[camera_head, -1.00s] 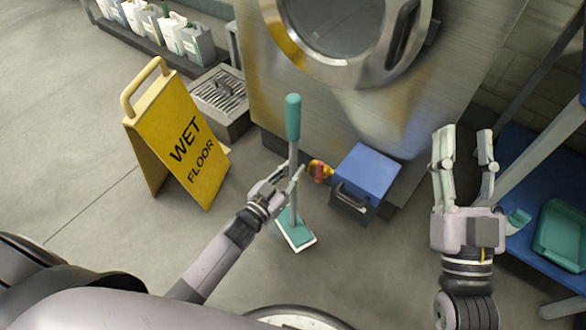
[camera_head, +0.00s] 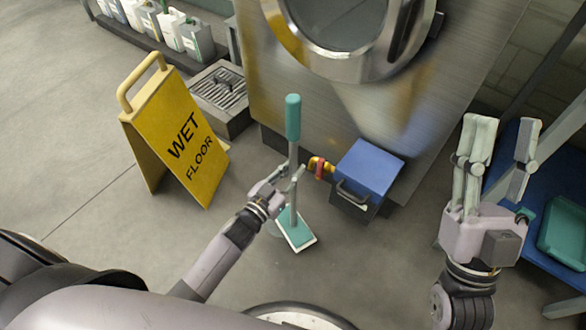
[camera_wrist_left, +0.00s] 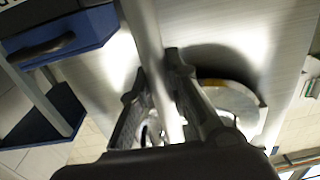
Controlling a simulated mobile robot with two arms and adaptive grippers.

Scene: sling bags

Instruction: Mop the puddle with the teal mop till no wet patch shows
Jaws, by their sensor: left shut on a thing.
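The teal mop stands nearly upright, with a teal grip (camera_head: 293,117) on top, a grey pole and a flat teal head (camera_head: 295,229) with a white edge on the floor. My left gripper (camera_head: 292,174) is shut on the mop's pole, below the teal grip. In the left wrist view the pole (camera_wrist_left: 146,35) runs between the fingers of my left gripper (camera_wrist_left: 172,75). A faint greyish patch, perhaps the puddle (camera_head: 273,229), shows just left of the mop head; the head hides part of it. My right gripper (camera_head: 500,150) is open and empty at the right.
A yellow wet-floor sign (camera_head: 187,140) stands left of the mop. A blue-topped box (camera_head: 369,165) with a red and yellow fitting (camera_head: 321,167) is close on the right. The steel machine (camera_head: 345,105) and a floor drain (camera_head: 222,92) are behind.

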